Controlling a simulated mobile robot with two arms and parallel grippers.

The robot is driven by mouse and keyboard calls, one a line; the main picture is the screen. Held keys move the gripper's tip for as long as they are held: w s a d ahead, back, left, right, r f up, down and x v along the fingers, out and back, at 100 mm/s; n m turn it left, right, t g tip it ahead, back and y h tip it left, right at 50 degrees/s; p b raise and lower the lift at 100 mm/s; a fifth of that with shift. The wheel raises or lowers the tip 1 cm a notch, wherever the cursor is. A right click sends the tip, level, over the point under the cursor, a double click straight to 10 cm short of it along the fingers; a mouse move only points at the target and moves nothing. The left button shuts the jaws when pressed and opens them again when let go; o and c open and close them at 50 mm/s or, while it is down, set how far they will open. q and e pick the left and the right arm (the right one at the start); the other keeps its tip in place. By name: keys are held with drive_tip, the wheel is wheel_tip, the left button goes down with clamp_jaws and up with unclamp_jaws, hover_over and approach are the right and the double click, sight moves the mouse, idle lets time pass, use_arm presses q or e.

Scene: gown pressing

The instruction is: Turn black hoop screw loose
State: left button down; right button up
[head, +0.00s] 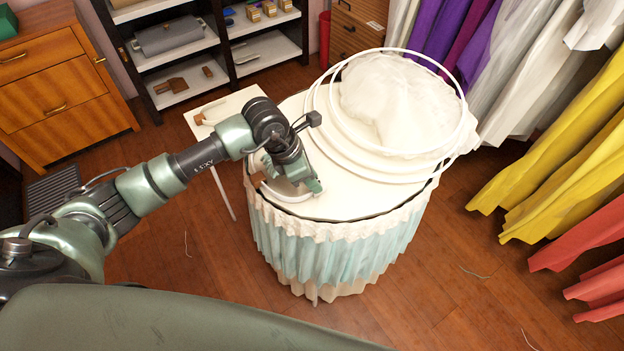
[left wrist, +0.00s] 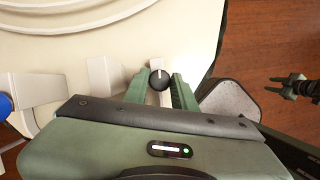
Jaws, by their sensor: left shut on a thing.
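The black hoop screw (left wrist: 159,80) is a small round dark knob with a white mark, at the rim of the cream round top in the left wrist view. My left gripper (left wrist: 158,84) has its two green fingers on either side of the knob and is shut on it. In the head view my left gripper (head: 293,180) is low at the near left edge of the top; the screw is hidden there by the gripper.
White hoops (head: 468,120) and a heap of white cloth (head: 385,98) lie on the round top (head: 345,205), which has a pleated skirt. A small white side table (head: 225,110) stands behind my left arm. Coloured gowns (head: 550,150) hang at the right.

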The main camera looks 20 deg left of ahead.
use_arm(q)
drive_tip(key=n+t+y+b, duration=0.1)
drive_tip(key=n+b, duration=0.1)
drive_tip(key=n, duration=0.2)
drive_tip(key=shift+d, duration=0.1)
drive_tip(key=shift+n+t+y+b, duration=0.5)
drive_tip(key=shift+n+b, duration=0.4)
drive_tip(key=shift+n, duration=0.9)
drive_tip(key=shift+r, duration=0.1)
drive_tip(key=c, duration=1.5)
unclamp_jaws()
drive_tip(key=shift+o, duration=0.2)
drive_tip(key=shift+s+r, duration=0.1)
drive_tip(key=d+b+v, duration=0.1)
drive_tip(key=v, duration=0.6)
drive_tip(key=shift+a+r+n+b, duration=0.3)
drive_tip(key=shift+a+b, duration=0.05)
drive_tip(key=shift+b, duration=0.05)
